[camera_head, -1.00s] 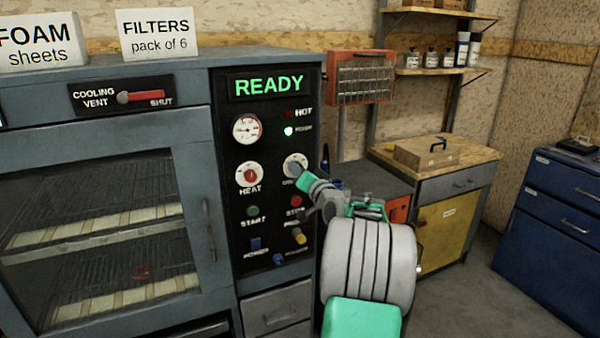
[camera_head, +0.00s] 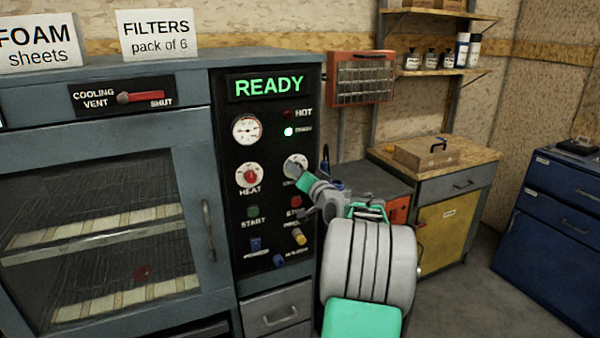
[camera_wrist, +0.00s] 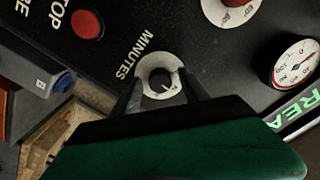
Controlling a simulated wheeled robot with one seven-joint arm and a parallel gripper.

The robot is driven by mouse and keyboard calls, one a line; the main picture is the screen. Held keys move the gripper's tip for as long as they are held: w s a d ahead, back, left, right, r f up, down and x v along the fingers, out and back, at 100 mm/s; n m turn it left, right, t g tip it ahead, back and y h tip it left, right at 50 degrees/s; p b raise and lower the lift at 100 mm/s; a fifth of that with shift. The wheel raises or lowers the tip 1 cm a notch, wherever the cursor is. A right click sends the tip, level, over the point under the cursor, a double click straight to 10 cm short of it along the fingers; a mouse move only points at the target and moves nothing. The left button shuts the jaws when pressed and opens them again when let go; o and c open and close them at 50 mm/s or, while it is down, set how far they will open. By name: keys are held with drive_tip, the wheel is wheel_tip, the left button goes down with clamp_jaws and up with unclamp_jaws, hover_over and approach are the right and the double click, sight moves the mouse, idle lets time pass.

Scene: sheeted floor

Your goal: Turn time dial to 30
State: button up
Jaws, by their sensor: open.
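The time dial, a white disc with a grey knob, sits on the black control panel (camera_head: 236,215), at its right side in the head view (camera_head: 292,161). In the wrist view the dial (camera_wrist: 160,64) shows beside the word MINUTES, with small dark marks on its face that are too small to read. My gripper (camera_head: 300,178) is at the dial. In the wrist view its two dark fingers (camera_wrist: 160,92) are apart, one on either side of the lower part of the dial. Whether they touch the knob cannot be told. The display (camera_head: 268,86) reads READY.
The red heat dial (camera_head: 249,175) is left of the time dial, with a gauge (camera_head: 246,129) above it. The red stop button (camera_head: 296,201) and a yellow knob (camera_head: 299,237) are close below my gripper. An orange rack (camera_head: 360,78) hangs to the right.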

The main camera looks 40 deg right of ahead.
drive_tip(key=b+v, duration=0.1)
drive_tip(key=v, duration=0.6)
drive_tip(key=shift+s, duration=0.35)
drive_tip(key=shift+a, duration=0.15)
